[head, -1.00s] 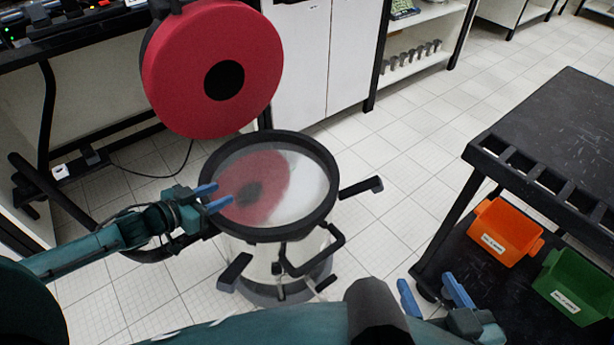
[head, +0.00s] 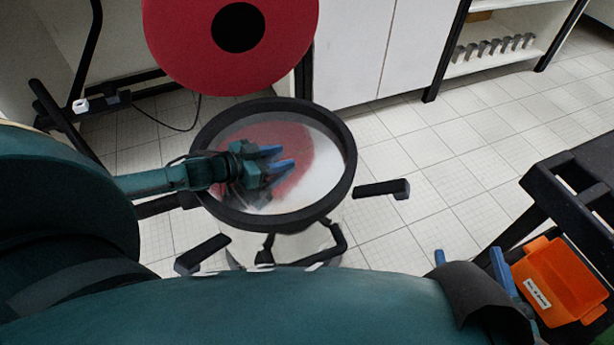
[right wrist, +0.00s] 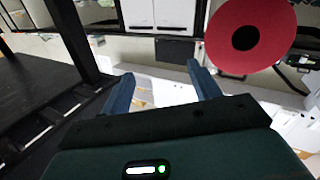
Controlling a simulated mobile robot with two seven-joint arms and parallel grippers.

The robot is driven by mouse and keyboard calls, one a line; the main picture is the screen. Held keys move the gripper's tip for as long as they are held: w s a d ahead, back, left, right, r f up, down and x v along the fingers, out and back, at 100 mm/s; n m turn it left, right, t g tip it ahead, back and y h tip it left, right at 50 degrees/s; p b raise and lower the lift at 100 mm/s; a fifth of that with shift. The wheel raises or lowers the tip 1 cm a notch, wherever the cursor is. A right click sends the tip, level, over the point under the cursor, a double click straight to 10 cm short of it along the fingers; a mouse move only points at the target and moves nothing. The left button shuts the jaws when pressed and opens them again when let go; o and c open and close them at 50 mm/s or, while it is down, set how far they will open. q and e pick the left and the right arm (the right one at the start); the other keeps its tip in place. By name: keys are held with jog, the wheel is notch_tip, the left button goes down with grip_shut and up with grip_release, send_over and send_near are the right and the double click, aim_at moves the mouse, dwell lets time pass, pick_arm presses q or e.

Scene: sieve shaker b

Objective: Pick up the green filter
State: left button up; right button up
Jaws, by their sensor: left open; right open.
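I see no green filter in either view. The sieve shaker's round black rim (head: 345,185) surrounds a pale, shiny top surface that mirrors something red. My left gripper (head: 279,158) is open and empty over this surface, inside the outline of the rim; I cannot tell whether it touches. A large red disc (head: 185,45) with a black centre is raised behind the shaker, and it also shows in the right wrist view (right wrist: 275,30). My right gripper (head: 468,256) is open and empty at the lower right, partly hidden by my arm; it also shows in the right wrist view (right wrist: 160,72).
Black handles (head: 385,189) stick out around the shaker. An orange bin (head: 555,280) sits on the lower level of the black cart (head: 590,165) at right. White cabinets (head: 350,50) and a shelf stand behind. Tiled floor (head: 440,160) between shaker and cart is clear.

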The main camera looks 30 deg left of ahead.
aim_at(298, 153)
pick_arm(q)
jog(key=b+x, duration=0.2)
jog(key=x, duration=0.4)
jog(key=shift+w+d, duration=0.25)
jog(key=shift+d, duration=0.05)
jog(key=shift+w+d+f+b, duration=0.1)
jog(key=shift+w+d+b, duration=0.1)
jog(key=shift+w+b, duration=0.15)
pick_arm(e)
jog(key=shift+s+a+n+t+y, duration=0.15)
jog(key=shift+a+n+t+y, duration=0.3)
jog(key=shift+y, duration=0.35)
pick_arm(q)
jog(key=shift+c, duration=0.5)
grip_shut()
